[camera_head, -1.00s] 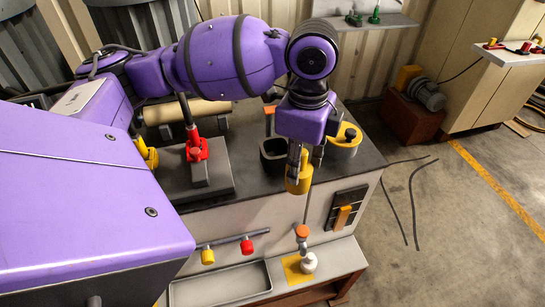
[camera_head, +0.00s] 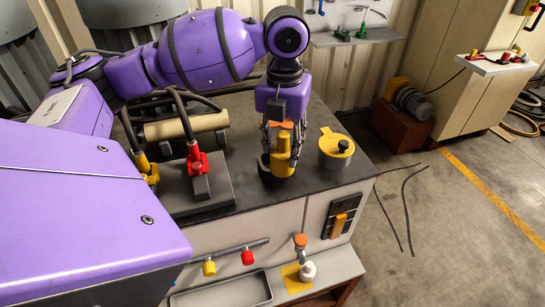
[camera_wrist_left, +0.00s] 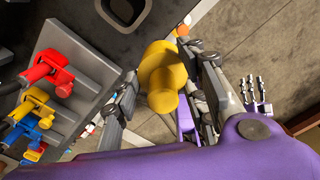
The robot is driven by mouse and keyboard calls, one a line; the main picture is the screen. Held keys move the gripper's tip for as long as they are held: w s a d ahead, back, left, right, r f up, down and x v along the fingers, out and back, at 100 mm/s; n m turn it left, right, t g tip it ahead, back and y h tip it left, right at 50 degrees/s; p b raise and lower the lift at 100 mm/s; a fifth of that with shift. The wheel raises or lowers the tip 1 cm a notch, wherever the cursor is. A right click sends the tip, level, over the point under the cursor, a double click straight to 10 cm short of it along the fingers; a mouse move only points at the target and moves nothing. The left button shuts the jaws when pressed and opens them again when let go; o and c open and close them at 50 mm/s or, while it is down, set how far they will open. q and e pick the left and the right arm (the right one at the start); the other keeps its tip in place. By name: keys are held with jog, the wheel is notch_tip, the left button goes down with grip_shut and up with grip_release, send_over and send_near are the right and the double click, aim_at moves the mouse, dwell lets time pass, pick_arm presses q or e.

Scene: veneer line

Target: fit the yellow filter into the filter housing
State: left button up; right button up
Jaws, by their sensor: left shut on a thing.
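The yellow filter (camera_head: 283,150) is upright between the fingers of my left gripper (camera_head: 283,138), which is shut on it. In the head view its lower end overlaps the dark filter housing (camera_head: 264,172) on the bench top. In the left wrist view the filter (camera_wrist_left: 165,72) shows apart from the housing's square opening (camera_wrist_left: 124,10), which lies at the top. The filter's lower end is partly hidden, so its height over the housing is unclear. What looks like my right gripper (camera_wrist_left: 256,92) shows small at the right of the wrist view; its opening is unclear.
A grey pot with a yellow lid and black knob (camera_head: 336,148) stands right of the housing. A grey block (camera_head: 205,190) with red and yellow hose couplings stands to the left. A tan roll (camera_head: 186,124) lies behind. The bench edge is close in front.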

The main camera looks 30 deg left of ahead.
pick_arm(q)
jog(key=w+a+f, duration=0.6)
jog(key=shift+w+f+b, duration=0.15)
jog(key=shift+f+b, duration=0.15)
jog(key=shift+f, duration=0.05)
jog(key=f, duration=0.1)
jog(key=f+b, duration=0.1)
jog(key=f, duration=0.1)
jog(key=a+f+b, duration=0.1)
jog(key=f, duration=0.1)
jog(key=shift+w, duration=0.2)
grip_shut()
jog(key=shift+f+b, duration=0.25)
jog(key=shift+b, duration=0.05)
jog(key=shift+w+r, duration=0.1)
jog(key=shift+w, duration=0.05)
jog(key=o, duration=1.2)
grip_release()
jog(key=shift+o, duration=0.6)
jog(key=shift+r, duration=0.1)
jog(key=shift+w+r, duration=0.15)
jog(key=shift+r, duration=0.25)
notch_tip(320, 180, up, 12)
pick_arm(e)
jog(key=shift+s+d+f, duration=0.2)
jog(key=shift+s+f, duration=0.15)
jog(key=shift+f, duration=0.35)
jog(key=shift+s+d+f, duration=0.2)
jog(key=shift+s+f, duration=0.1)
jog(key=shift+f, duration=0.35)
